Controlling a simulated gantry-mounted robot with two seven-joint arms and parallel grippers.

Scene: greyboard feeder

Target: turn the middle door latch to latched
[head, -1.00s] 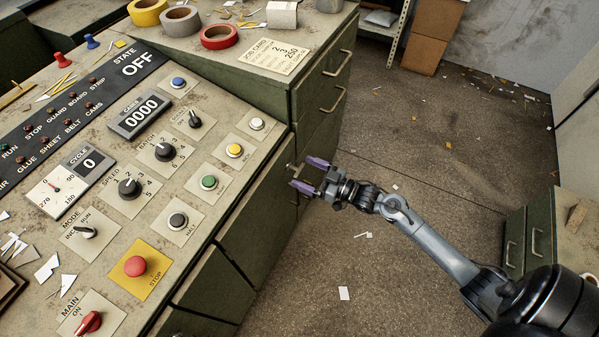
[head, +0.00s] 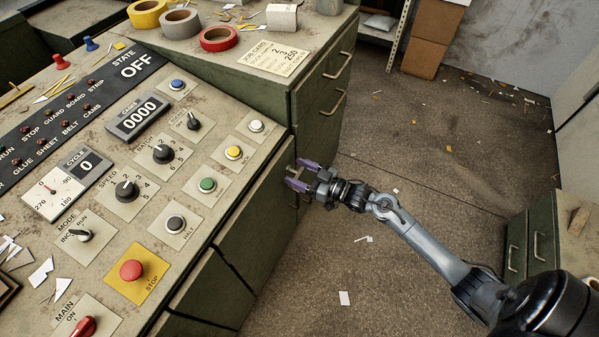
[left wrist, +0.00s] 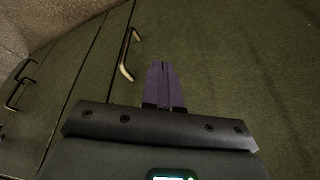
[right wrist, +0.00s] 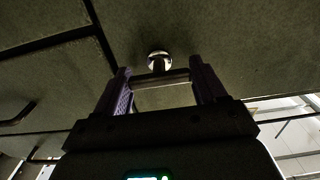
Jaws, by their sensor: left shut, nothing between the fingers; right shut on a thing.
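The latch (right wrist: 159,60) shows in the right wrist view as a round metal boss on a dark green panel, with a short bar (right wrist: 162,78) below it. My right gripper (right wrist: 160,84) has its purple fingers on either side of the bar, shut on it. In the head view the right gripper (head: 293,174) is at the front of the green cabinet, and the latch is mostly hidden by its fingers. I cannot read the latch's exact angle. My left gripper (left wrist: 165,68) is shut and empty in the left wrist view, in front of a green panel.
A pull handle (left wrist: 130,54) is close to the left gripper's tips. The control panel (head: 219,160) with buttons and knobs lies left of the right arm. A drawer cabinet (head: 319,105) stands behind it. Open floor (head: 395,265) with scraps lies to the right.

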